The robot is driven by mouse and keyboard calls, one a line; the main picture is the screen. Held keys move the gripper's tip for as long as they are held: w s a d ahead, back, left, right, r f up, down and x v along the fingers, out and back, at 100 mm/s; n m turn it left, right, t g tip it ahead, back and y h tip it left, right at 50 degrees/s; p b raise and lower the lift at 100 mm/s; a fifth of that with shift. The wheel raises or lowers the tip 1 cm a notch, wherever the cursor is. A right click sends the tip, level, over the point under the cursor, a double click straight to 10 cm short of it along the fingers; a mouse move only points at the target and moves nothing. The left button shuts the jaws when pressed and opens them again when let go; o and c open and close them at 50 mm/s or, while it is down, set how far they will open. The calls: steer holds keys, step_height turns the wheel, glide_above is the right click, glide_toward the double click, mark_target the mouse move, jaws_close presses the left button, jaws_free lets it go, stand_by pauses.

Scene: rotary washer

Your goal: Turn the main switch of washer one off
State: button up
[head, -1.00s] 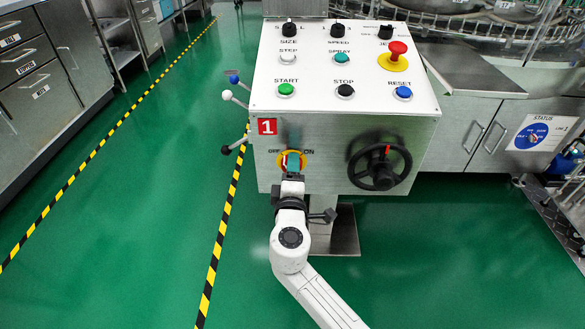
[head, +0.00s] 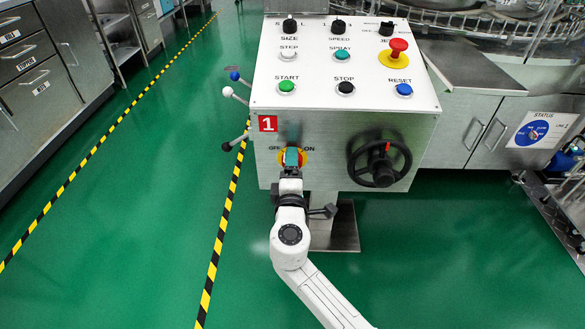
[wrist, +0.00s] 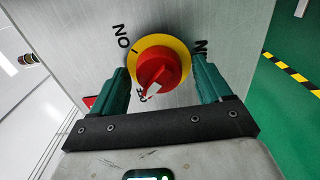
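The main switch is a red knob on a yellow ring (wrist: 165,43) on the front of the steel control box marked 1. In the wrist view the knob's red grip (wrist: 160,68) lies between the two teal fingers, with a visible gap on each side. A pale mark shows on the grip's lower part. An ON label is at the ring's upper left; another label at right is partly hidden by a finger. My gripper (wrist: 161,80) is open around the knob. In the head view my gripper (head: 291,157) covers most of the switch.
A black handwheel (head: 380,163) sits right of the switch. Levers with ball ends (head: 228,92) stick out on the box's left. The sloped panel (head: 345,65) above carries buttons and a red emergency stop (head: 399,46). Green floor at left is clear.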

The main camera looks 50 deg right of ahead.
steer(key=p+v, duration=0.2)
steer(key=v, duration=0.8)
steer(key=shift+s+a, duration=0.25)
steer(key=shift+a, duration=0.05)
stand_by(0.4)
